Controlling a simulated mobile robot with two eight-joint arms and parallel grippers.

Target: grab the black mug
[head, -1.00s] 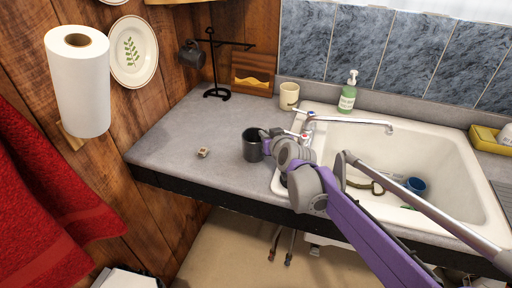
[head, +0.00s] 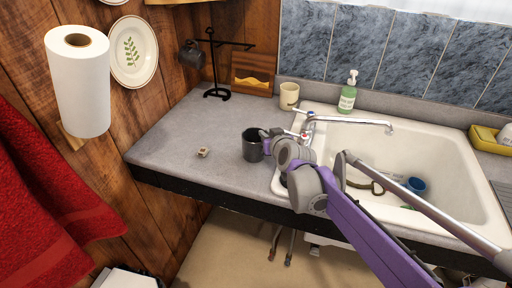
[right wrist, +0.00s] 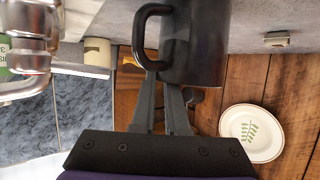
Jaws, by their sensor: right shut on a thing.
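The black mug (head: 251,146) is upright at the counter's front, left of the sink, in the head view. I cannot tell whether it touches the counter. My right gripper (head: 268,142) reaches it from the right and is shut on it. In the right wrist view the mug (right wrist: 205,45) appears upside down, with its handle to the left. The gripper's fingers (right wrist: 163,78) meet it beside the handle; whether they pinch the handle or the wall is unclear. My left gripper is not in view.
The white sink (head: 440,165) with a faucet (head: 345,121) lies to the right. A cream mug (head: 289,96) and green soap bottle (head: 348,95) stand behind. A small block (head: 203,153) lies left of the black mug. A black mug stand (head: 215,70) is at the back. The left counter is mostly clear.

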